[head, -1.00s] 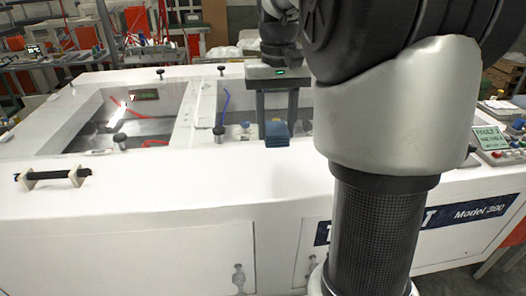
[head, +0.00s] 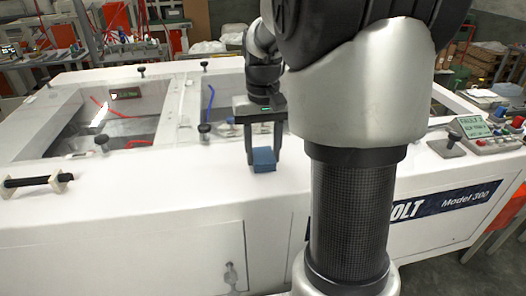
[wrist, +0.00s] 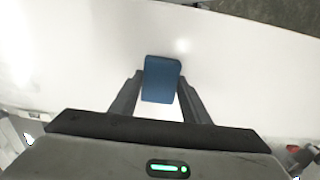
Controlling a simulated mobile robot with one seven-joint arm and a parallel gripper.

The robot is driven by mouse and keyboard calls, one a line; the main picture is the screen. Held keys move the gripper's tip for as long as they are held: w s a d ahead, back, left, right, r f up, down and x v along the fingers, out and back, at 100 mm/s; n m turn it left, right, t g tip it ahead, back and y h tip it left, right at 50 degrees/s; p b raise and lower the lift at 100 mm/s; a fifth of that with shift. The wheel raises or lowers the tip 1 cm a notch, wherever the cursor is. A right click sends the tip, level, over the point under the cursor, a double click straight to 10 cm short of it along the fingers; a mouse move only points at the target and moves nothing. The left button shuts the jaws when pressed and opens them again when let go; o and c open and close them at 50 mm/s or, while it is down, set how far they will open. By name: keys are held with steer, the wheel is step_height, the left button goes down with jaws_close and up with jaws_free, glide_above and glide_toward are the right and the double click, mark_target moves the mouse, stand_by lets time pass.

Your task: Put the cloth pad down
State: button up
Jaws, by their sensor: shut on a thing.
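The cloth pad (head: 264,160) is a small blue block-shaped pad. My gripper (head: 264,162) is shut on it, with one finger on each side. In the head view the pad is over the white top of the machine (head: 150,205), near its front edge. In the wrist view the pad (wrist: 162,80) sits between the fingertips of my gripper (wrist: 161,88), with plain white surface around it. I cannot tell whether the pad touches the surface or hangs just above it.
Open bays (head: 80,130) with wires lie behind and left. A black handle (head: 38,181) stands at the left. The white top left of the pad is clear.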

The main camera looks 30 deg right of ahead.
steer(key=shift+f, duration=0.2)
steer(key=o, duration=0.9)
steer(key=shift+r, duration=0.1)
steer(key=shift+o, duration=0.2)
